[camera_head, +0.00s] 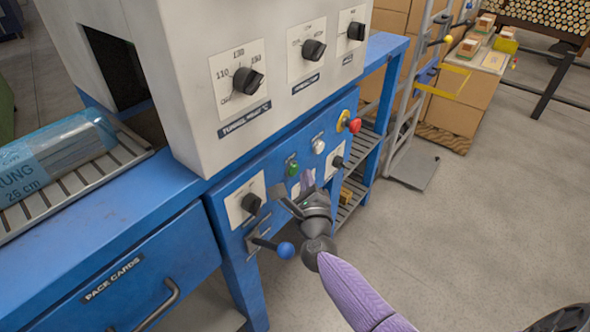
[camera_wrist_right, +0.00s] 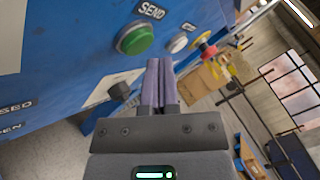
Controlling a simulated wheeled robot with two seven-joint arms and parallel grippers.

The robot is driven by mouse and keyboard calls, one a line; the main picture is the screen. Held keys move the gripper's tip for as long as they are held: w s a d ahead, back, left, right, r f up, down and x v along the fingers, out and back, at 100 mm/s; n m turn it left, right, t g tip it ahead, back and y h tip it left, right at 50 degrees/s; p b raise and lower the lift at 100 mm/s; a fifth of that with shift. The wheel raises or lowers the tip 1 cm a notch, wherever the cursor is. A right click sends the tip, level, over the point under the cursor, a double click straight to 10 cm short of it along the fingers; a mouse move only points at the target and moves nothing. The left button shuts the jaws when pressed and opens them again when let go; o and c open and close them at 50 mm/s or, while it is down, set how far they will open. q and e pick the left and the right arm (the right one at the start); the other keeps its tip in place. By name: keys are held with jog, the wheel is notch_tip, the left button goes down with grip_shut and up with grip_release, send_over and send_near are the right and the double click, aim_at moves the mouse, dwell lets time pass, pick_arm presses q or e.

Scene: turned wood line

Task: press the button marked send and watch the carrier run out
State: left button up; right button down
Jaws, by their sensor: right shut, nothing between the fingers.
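The green send button (camera_head: 292,168) is on the blue front panel under the white machine housing. In the right wrist view the green button (camera_wrist_right: 135,38) is large, with a SEND label (camera_wrist_right: 151,10) above it. My right gripper (camera_head: 307,180) is in front of the panel, shut and empty. In the wrist view its purple fingertips (camera_wrist_right: 158,62) lie just right of and below the button; I cannot tell whether they touch the panel. I do not see the button pressed. No carrier can be made out. My left gripper is not in view.
A white button (camera_head: 318,145) and a red stop button (camera_head: 355,125) sit to the right on the panel. A blue-ball lever (camera_head: 286,250) sticks out below. A film-wrapped bundle (camera_head: 55,155) lies on rollers at the tunnel opening.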

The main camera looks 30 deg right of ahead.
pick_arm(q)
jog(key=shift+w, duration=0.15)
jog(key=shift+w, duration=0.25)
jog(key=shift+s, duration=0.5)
pick_arm(e)
jog(key=shift+w, duration=0.15)
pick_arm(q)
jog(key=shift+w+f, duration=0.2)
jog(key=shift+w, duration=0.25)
pick_arm(e)
jog(key=shift+w+a, duration=0.2)
jog(key=shift+w, duration=0.05)
